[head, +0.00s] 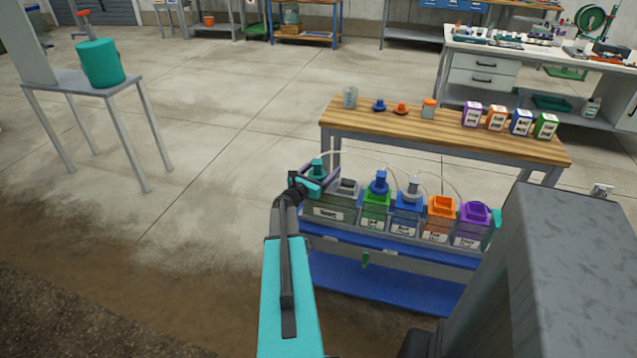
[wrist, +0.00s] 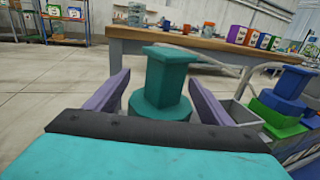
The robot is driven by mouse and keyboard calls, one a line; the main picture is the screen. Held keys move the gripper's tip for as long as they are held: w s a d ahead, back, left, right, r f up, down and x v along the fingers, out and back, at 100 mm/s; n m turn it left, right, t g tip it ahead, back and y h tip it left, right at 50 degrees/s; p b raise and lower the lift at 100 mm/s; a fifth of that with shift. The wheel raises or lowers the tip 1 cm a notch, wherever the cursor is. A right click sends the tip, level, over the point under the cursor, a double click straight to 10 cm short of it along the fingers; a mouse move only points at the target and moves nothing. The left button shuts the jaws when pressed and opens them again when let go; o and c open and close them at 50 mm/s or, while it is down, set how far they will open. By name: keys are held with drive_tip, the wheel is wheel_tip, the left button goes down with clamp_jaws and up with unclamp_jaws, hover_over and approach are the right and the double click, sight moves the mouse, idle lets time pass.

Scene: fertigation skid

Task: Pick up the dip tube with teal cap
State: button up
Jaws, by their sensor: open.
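The dip tube with teal cap (wrist: 164,82) stands upright between the two jaws of my gripper in the wrist view. Its cap has a square top above a wider round base; the tube below is hidden by my gripper. In the head view the teal cap (head: 317,168) shows at the left end of the row of bins. My gripper (head: 318,180) is open around it, with one purple finger on each side. In the wrist view, gaps show between the cap and the fingers of my gripper (wrist: 160,100).
A grey tank (head: 335,212) and green, blue, orange and purple bins stand in a row on a blue-shelved skid. Blue (head: 379,183) and grey (head: 413,188) caps rise beside the teal one, with thin hoses. A wooden bench (head: 450,142) holding small containers stands close behind.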

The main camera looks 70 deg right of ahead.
drive_tip(key=c, duration=1.3)
drive_tip(key=shift+r, duration=0.1)
